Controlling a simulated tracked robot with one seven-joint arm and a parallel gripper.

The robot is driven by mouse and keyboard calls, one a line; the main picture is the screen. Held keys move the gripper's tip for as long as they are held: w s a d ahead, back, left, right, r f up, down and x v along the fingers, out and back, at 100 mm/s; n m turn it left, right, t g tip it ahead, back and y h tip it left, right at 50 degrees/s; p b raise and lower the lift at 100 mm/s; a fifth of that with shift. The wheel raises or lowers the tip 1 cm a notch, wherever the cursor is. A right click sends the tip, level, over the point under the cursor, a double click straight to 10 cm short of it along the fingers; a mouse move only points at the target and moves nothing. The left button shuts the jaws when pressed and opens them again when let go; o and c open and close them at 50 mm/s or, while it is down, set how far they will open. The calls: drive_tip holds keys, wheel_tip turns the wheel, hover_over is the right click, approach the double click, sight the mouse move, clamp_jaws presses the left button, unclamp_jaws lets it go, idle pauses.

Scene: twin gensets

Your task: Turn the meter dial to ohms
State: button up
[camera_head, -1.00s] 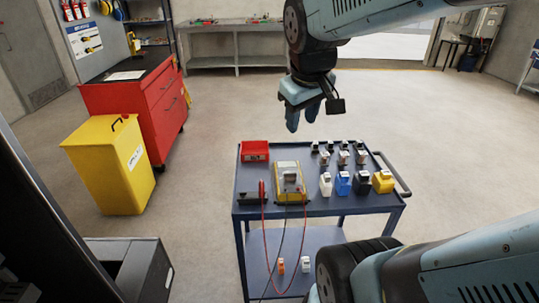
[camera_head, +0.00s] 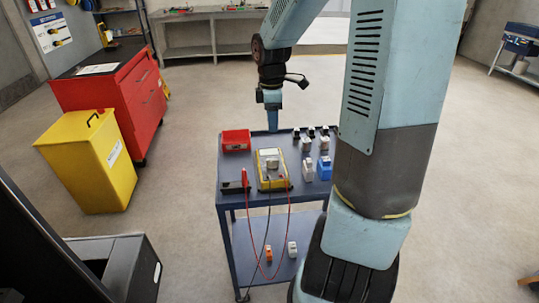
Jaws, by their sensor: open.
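The yellow meter (camera_head: 271,170) lies on the top of the blue cart (camera_head: 231,201), with a pale face and a grey part near its middle. The dial's setting is too small to read. A red lead and a dark lead hang from the meter area over the cart's front edge. My gripper (camera_head: 272,126) points down above the back of the cart, behind the meter in the picture and apart from it. Its fingers overlap each other from this side, and nothing shows between them.
A red bin (camera_head: 236,140) sits at the cart's back left. Several small blocks stand right of the meter, partly hidden by my arm. A yellow bin (camera_head: 90,166) and a red cabinet (camera_head: 113,98) stand left, with clear floor between them and the cart.

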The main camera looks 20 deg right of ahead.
sight(272, 162)
drive_tip(key=shift+n, duration=0.4)
drive_tip(key=f, duration=1.4)
drive_tip(key=shift+w+d+f, duration=0.2)
drive_tip(key=shift+w+f, duration=0.2)
drive_tip(key=shift+c, duration=0.4)
clamp_jaws()
